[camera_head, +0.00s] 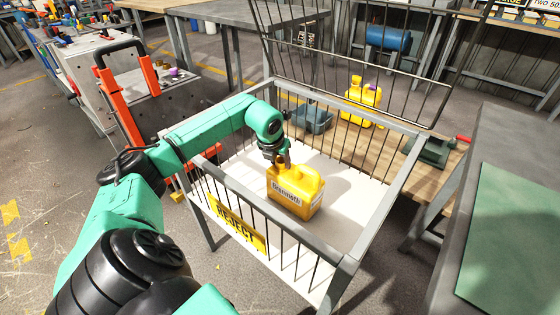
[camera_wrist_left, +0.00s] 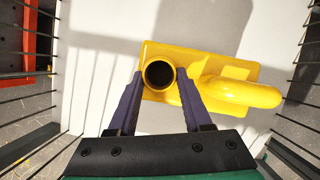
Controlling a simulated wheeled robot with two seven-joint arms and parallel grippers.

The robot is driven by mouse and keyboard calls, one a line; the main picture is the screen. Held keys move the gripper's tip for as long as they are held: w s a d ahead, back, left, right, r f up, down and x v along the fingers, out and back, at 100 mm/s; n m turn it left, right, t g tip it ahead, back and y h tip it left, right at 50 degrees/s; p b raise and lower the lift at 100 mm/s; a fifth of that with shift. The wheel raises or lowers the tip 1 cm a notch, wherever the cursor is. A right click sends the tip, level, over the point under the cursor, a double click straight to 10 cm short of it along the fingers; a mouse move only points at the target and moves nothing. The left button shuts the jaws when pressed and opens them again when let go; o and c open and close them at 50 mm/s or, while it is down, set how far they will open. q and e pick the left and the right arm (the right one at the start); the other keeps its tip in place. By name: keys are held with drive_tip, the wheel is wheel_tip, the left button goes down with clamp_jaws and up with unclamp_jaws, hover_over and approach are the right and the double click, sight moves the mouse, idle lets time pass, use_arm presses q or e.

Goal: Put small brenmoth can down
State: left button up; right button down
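The small Brenmoth can (camera_head: 295,192) is yellow with a white label on its side. It is upright inside the wire reject cage (camera_head: 345,262), on or just above its white floor; I cannot tell which. My left gripper (camera_head: 282,163) is above the can's spout end. In the left wrist view, the gripper's two fingers (camera_wrist_left: 160,76) sit on either side of the can's round open neck and appear closed on it. The can's body and handle (camera_wrist_left: 240,92) extend to the right there. My right gripper is not in view.
The cage has upright bars, a yellow REJECT sign (camera_head: 237,224) and a raised wire lid. White floor (camera_head: 340,185) is free around the can. A green-topped table (camera_head: 515,235) is at right.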

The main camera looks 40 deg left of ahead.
use_arm(q)
drive_tip(key=o, duration=0.3)
drive_tip(key=shift+r, duration=0.15)
drive_tip(key=p+v, duration=0.1)
drive_tip(key=v, duration=1.1)
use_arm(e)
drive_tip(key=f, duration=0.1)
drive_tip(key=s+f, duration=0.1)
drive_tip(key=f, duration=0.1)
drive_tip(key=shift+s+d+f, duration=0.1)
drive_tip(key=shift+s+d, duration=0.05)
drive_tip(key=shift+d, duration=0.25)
